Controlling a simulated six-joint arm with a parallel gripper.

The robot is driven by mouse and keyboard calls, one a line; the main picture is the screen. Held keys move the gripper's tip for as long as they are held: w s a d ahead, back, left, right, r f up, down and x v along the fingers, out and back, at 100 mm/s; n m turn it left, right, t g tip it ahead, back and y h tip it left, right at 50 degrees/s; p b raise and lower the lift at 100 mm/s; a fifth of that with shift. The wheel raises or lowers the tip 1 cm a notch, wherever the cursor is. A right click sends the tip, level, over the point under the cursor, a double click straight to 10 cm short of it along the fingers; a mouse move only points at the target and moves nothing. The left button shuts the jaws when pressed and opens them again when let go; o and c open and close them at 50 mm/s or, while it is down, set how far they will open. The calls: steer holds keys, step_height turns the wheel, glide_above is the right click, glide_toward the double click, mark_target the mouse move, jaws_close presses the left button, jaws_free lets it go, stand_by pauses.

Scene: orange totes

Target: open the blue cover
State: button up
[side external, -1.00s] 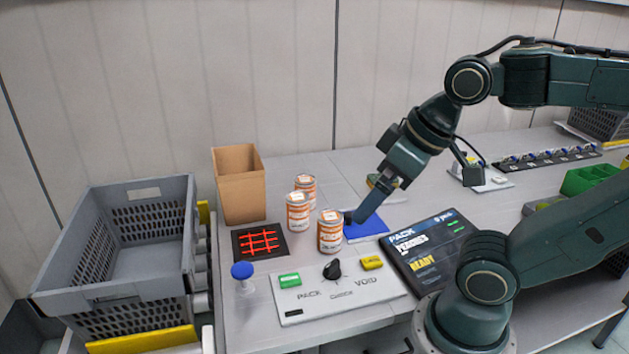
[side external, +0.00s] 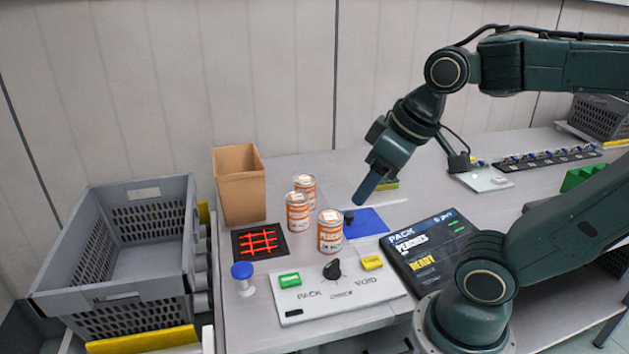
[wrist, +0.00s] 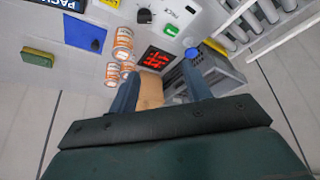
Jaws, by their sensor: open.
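The blue cover (side external: 370,222) is a flat blue panel lying level on the table, with a small black knob (side external: 349,217) at its left edge. It also shows at the upper left of the wrist view (wrist: 82,35). My gripper (side external: 359,201) is above the cover's back left side, apart from it, with its fingers pointing down and to the left. In the wrist view its two fingers (wrist: 160,74) are spread with nothing between them.
Several orange-and-white cans (side external: 330,232) stand just left of the cover. A display panel (side external: 432,248) lies to its right and a control plate (side external: 340,292) in front. A cardboard box (side external: 240,185) and grey crate (side external: 115,250) are farther left. A yellow-green block (side external: 390,185) sits behind.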

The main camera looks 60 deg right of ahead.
steer(key=w+d+g, duration=0.1)
steer(key=w+d, duration=0.3)
steer(key=w, duration=0.1)
steer(key=g, duration=0.4)
glide_above(350, 213)
step_height(350, 213, down, 10)
steer(key=shift+a+r, duration=0.15)
steer(key=shift+r, duration=0.05)
steer(key=shift+f, duration=0.1)
steer(key=shift+f, duration=6.8)
jaws_close()
